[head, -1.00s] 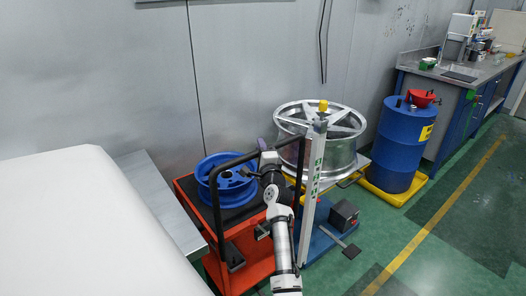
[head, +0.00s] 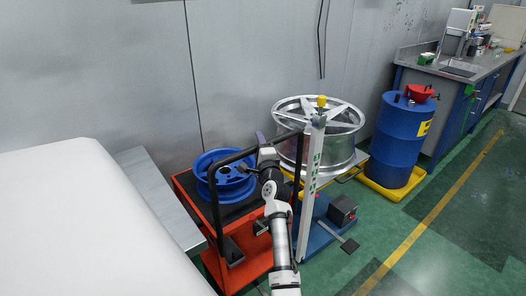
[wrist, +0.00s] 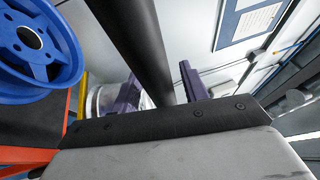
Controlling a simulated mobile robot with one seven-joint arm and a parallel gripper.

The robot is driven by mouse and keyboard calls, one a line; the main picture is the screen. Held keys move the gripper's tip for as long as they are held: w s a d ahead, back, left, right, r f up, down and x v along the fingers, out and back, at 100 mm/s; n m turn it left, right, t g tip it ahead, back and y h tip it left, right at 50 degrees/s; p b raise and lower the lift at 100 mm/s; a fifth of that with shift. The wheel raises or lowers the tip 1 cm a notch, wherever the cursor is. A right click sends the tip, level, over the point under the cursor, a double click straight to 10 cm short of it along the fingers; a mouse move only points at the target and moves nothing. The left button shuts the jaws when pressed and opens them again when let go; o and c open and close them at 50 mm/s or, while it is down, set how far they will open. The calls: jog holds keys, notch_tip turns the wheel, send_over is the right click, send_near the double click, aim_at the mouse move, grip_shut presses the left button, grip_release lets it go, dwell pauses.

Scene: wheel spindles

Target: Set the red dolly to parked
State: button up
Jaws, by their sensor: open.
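The red dolly (head: 245,262) stands by the wall with a black tubular handle (head: 232,158) rising from its near side. A blue wheel (head: 207,178) lies on its dark top. My gripper (head: 262,140) is at the right part of the handle's top bar. In the wrist view its two purple fingers stand apart, and the black handle bar (wrist: 138,40) runs between them in the picture. Whether the fingers touch the bar I cannot tell. The blue wheel (wrist: 68,45) also shows at the upper left there. The dolly's wheels are hidden.
A white post (head: 310,190) with a yellow cap stands just right of my gripper. A blue barrel (head: 398,140) stands further right. A bench (head: 155,195) is at the left. Green floor at the right is open.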

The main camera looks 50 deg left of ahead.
jog(key=b+v, duration=0.1)
jog(key=v, duration=1.2)
jog(key=shift+s, duration=0.1)
